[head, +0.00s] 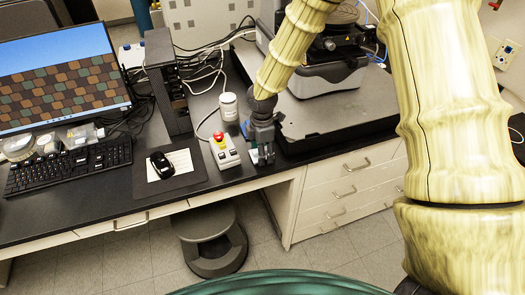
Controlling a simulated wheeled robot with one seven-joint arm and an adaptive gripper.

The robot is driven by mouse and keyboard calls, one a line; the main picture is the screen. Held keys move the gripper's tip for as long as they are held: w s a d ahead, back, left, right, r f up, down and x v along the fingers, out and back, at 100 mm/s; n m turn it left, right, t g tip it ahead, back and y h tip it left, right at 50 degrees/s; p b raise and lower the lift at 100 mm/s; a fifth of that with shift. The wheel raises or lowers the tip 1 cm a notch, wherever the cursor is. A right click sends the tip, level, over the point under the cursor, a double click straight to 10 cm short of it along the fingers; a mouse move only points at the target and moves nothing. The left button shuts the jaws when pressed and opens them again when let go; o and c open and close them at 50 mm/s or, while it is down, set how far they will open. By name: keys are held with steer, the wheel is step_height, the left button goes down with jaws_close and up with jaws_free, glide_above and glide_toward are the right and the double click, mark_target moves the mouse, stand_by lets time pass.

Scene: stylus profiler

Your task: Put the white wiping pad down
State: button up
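My gripper (262,156) points down just above or at the black bench top, to the right of the control box with the red button. Its fingers look close together, and the view is too small to show whether something is between them.
The control box (224,151) and a white cylindrical container (228,106) stand left of my gripper. The instrument's grey platform (335,112) is close on the right. A mouse (160,164), keyboard (70,164) and monitor (62,75) are further left. The bench's front edge is near.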

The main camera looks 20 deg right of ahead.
steer(key=shift+s+f, duration=0.2)
steer(key=shift+f, duration=0.15)
steer(key=o, duration=1)
steer(key=shift+o, duration=0.7)
steer(key=shift+w+f, duration=0.15)
steer(key=shift+w, duration=0.05)
steer(key=shift+r, duration=0.2)
steer(key=shift+r, duration=0.55)
step_height(320, 180, up, 12)
steer(key=b, duration=0.3)
steer(key=shift+f, duration=0.15)
